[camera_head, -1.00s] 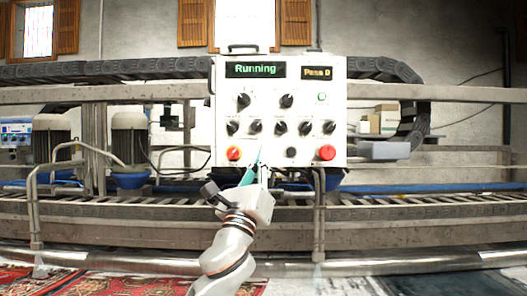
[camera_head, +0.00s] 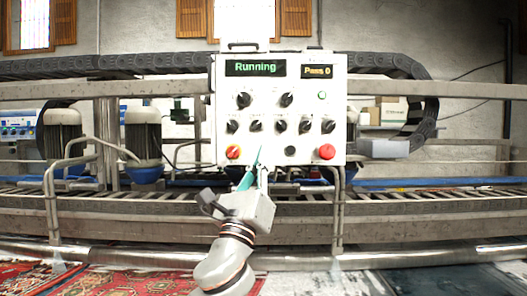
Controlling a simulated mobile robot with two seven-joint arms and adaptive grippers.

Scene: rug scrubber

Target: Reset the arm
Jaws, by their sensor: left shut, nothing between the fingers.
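My left arm comes up from the bottom middle. Its gripper (camera_head: 257,165) is shut and empty, with its fingertips pointing up in front of the lower edge of the white control panel (camera_head: 335,100). I cannot tell whether the fingertips touch the panel. My right gripper is not in view.
Behind the panel runs a long metal frame with a roller bed (camera_head: 420,196), a black cable chain (camera_head: 385,64) and motors (camera_head: 143,140). A bent metal rail (camera_head: 50,195) stands at the left. Patterned red rugs (camera_head: 125,280) lie at the lower left.

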